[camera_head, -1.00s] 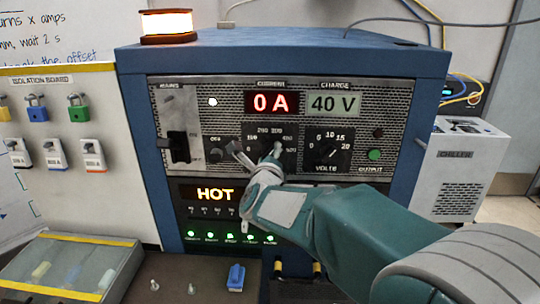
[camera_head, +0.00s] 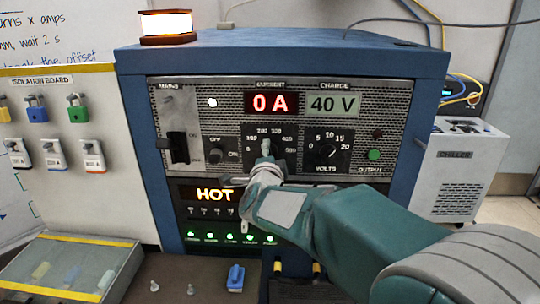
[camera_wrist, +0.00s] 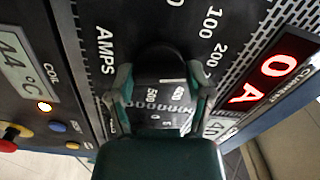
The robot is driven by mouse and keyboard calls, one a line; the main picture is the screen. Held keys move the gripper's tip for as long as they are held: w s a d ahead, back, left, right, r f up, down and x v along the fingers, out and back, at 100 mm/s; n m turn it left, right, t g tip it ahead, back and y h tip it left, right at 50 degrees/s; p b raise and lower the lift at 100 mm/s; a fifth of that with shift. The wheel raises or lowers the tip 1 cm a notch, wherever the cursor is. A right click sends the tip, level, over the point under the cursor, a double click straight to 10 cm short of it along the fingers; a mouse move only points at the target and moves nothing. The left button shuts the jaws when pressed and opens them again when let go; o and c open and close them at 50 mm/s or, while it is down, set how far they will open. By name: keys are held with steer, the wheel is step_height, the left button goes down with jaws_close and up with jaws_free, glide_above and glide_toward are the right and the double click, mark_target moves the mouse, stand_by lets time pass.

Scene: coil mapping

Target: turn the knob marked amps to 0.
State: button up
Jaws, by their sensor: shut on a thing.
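The amps dial (camera_head: 276,145) is on the front panel of the blue power cabinet, below the red current display (camera_head: 271,102), which reads 0 A. My gripper (camera_head: 249,163) is at this dial, one finger over its middle and one low at its left. In the wrist view, my gripper (camera_wrist: 158,92) is shut with its two fingers on either side of the dark amps knob (camera_wrist: 162,57). The AMPS label (camera_wrist: 105,48) and numbers of the scale show around it. The knob's pointer is mostly hidden, so its exact setting cannot be read.
The volts knob (camera_head: 328,152) is close to the right. A small off/on switch (camera_head: 216,156) and the mains lever (camera_head: 178,146) are to the left. A lit HOT sign (camera_head: 215,194) is below. Padlocks hang on the board at the left.

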steer(key=n, duration=0.7)
steer(key=shift+a+f, duration=0.15)
steer(key=shift+f, duration=0.25)
steer(key=n, duration=0.4)
steer(key=shift+n, duration=2)
steer(key=o, duration=1.1)
steer(key=shift+o, duration=0.2)
steer(key=shift+a+r, duration=0.1)
steer(key=shift+r, duration=0.05)
steer(key=shift+r, duration=0.1)
